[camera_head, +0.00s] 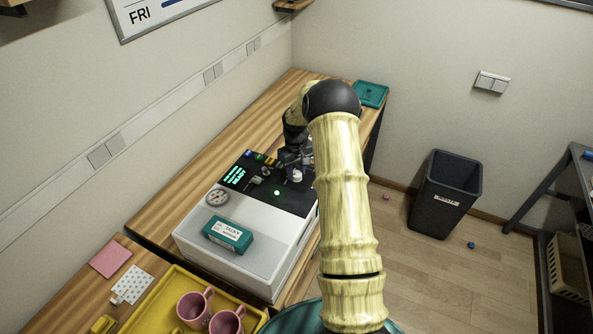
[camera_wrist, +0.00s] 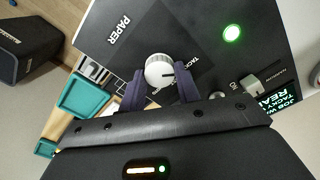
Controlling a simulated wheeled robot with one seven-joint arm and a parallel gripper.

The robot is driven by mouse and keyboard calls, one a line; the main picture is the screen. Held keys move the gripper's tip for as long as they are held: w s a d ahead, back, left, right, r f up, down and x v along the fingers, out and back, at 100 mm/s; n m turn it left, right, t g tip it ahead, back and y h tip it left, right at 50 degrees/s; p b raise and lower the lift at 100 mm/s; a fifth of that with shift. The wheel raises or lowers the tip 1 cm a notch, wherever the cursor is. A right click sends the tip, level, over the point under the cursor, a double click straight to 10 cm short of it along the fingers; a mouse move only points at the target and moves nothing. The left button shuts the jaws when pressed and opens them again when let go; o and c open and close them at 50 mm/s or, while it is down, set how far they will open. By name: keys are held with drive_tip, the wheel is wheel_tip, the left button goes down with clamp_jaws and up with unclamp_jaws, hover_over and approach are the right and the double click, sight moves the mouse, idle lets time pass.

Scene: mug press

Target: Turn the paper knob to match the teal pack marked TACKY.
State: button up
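The white round paper knob (camera_wrist: 159,71) is on the dark panel of the press (camera_head: 248,251), beside the word PAPER. Its dark pointer line faces right in the wrist view, toward a label partly hidden by a finger, starting "TACK". My gripper (camera_wrist: 161,85) has one dark finger on each side of the knob. I cannot tell whether both fingers touch it. In the head view my gripper (camera_head: 292,165) is over the panel and mostly hidden by my arm. The teal pack (camera_head: 228,234) lies on the white top of the press, with a white label.
The press has a gauge (camera_head: 217,198), a lit green light (camera_wrist: 232,34) and a display (camera_wrist: 287,103) showing TACKY and READY. A yellow tray (camera_head: 166,285) holds pink mugs (camera_head: 194,307). A teal tray (camera_head: 370,94) sits at the bench's far end. A black bin (camera_head: 444,195) stands on the floor.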

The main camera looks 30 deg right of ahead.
sight(296, 173)
drive_tip(key=o, duration=0.4)
drive_tip(key=shift+r, duration=0.1)
wheel_tip(296, 173, up, 17)
drive_tip(key=b, duration=0.3)
drive_tip(key=shift+r, duration=0.15)
drive_tip(key=shift+a, duration=0.1)
idle(0.3)
drive_tip(key=s+a+t, duration=0.1)
drive_tip(key=s+a, duration=0.8)
drive_tip(key=a, duration=0.2)
drive_tip(key=shift+m+t, duration=0.5)
drive_tip(key=shift+t, duration=0.3)
drive_tip(key=s+a+f, duration=0.1)
drive_tip(key=s+a, duration=0.1)
drive_tip(key=s, duration=0.4)
drive_tip(key=s+a+f, duration=0.2)
drive_tip(key=s, duration=0.4)
drive_tip(key=s+a+f, duration=0.1)
drive_tip(key=s+a, duration=0.1)
drive_tip(key=s, duration=0.4)
drive_tip(key=shift+s+a+f, duration=0.1)
drive_tip(key=shift+a+f, duration=0.1)
drive_tip(key=shift+f, duration=0.1)
